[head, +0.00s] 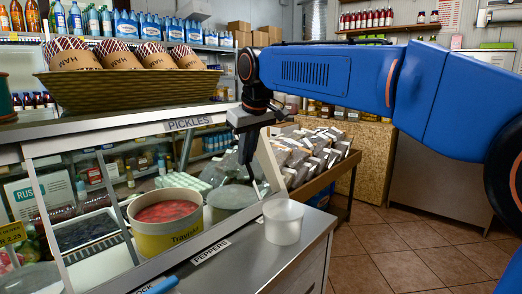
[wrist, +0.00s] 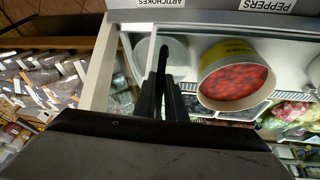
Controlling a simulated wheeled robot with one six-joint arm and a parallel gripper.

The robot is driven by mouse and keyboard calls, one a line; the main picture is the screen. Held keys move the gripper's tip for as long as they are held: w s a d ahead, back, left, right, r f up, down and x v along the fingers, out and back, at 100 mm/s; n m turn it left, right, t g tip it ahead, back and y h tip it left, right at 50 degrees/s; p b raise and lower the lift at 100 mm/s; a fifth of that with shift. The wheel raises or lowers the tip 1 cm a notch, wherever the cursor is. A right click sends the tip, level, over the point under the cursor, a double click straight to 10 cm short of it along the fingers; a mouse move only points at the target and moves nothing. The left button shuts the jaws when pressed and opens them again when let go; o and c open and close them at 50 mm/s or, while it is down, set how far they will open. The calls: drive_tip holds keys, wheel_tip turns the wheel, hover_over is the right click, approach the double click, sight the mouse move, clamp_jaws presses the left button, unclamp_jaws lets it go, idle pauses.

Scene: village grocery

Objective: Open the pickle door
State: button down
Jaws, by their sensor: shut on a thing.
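The glass-fronted counter carries a PICKLES label (head: 189,123) on its upper rail, with pale-framed glass door panels below it. I take the panel under this label as the pickle door (head: 115,190); its exact edges are hard to make out. My gripper (head: 247,168) reaches down at the right end of this front. In the wrist view, my gripper's dark fingers (wrist: 167,75) are together beside a pale upright door edge (wrist: 151,50). They are shut on a part of the door, which the fingers hide.
Inside the case stand a yellow-banded tub of red food (head: 166,222) and a grey-lidded tub (head: 232,200). A translucent cup (head: 283,222) stands on the steel counter (head: 250,255). A wicker basket (head: 130,88) sits above. A bin of packets (head: 315,150) lies behind my gripper.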

drive_tip(key=s+a, duration=0.8)
drive_tip(key=s, duration=0.3)
drive_tip(key=s+a, duration=0.9)
drive_tip(key=s, duration=0.2)
drive_tip(key=shift+s+a, duration=0.25)
drive_tip(key=c, duration=1.8)
unclamp_jaws()
drive_tip(key=v, duration=1.7)
drive_tip(key=shift+r, duration=0.2)
drive_tip(key=shift+d, duration=0.1)
